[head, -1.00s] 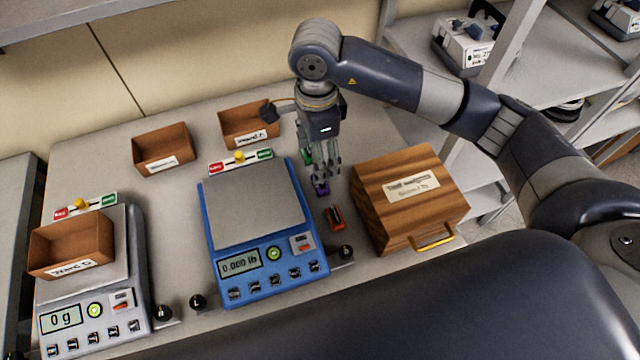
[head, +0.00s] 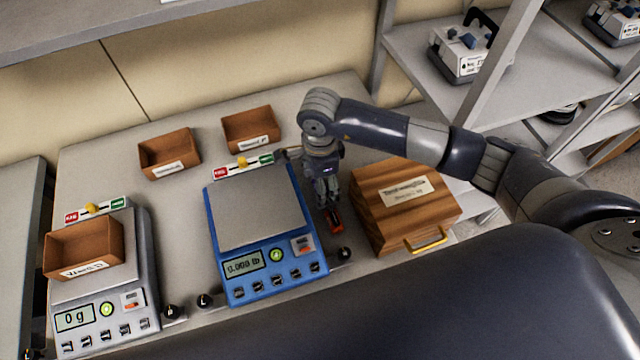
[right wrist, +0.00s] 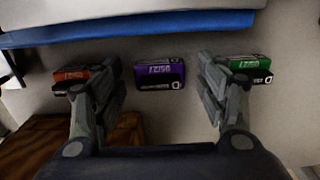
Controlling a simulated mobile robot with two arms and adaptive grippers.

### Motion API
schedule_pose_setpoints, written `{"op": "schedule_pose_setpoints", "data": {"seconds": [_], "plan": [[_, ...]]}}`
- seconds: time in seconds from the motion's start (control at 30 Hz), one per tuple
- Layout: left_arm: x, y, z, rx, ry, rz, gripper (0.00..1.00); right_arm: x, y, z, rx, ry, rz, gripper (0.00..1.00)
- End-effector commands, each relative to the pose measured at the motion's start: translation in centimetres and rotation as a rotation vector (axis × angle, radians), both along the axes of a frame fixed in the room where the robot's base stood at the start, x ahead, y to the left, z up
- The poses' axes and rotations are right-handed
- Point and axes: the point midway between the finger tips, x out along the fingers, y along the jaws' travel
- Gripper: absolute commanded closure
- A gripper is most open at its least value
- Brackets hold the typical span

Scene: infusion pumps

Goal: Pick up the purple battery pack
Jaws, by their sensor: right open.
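The purple battery pack (right wrist: 160,76) lies on the table between the two spread fingers of my right gripper (right wrist: 163,88) in the right wrist view. It appears apart from both fingers. In the head view my right gripper (head: 327,200) points down beside the blue scale and hides the purple pack. A red battery pack (right wrist: 84,78) is partly behind the left finger, and a green battery pack (right wrist: 248,68) is beside the right finger. The red one also shows in the head view (head: 335,222). My left gripper is not in view.
A blue scale (head: 258,212) stands just left of the gripper, and a wooden box (head: 405,205) with a handle stands close on its right. Two brown trays (head: 168,153) (head: 250,128) are at the back. A grey scale (head: 105,310) carries another tray (head: 84,248).

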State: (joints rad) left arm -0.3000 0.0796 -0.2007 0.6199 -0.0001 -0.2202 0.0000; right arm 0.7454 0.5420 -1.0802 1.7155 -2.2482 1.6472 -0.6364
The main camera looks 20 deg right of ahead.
Motion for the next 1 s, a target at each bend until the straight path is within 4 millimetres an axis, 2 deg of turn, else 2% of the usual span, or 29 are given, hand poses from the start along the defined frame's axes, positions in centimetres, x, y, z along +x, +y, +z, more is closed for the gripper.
{"op": "schedule_pose_setpoints", "data": {"seconds": [0.03,0.2,0.27,0.57,0.67,1.0], "plan": [[0.0,0.0,0.0,0.000,0.001,0.000,1.00,0.0,0.0,0.0,0.000,0.000,0.000,0.33],[0.0,0.0,0.0,0.000,0.001,0.000,1.00,0.0,0.0,0.0,0.000,0.000,0.000,0.72],[-0.1,0.0,0.0,0.000,0.001,0.000,1.00,0.0,0.0,0.0,0.000,0.000,-0.001,0.83],[-0.1,0.0,-0.1,0.000,0.001,0.000,1.00,0.1,0.0,0.1,0.000,-0.001,-0.001,0.83],[-0.1,0.0,-0.4,0.000,0.001,0.000,1.00,0.2,0.0,0.8,0.001,-0.005,-0.002,0.83],[0.0,0.1,-2.5,0.001,0.001,0.001,1.00,0.2,0.0,7.2,0.001,-0.007,0.001,0.83]]}}
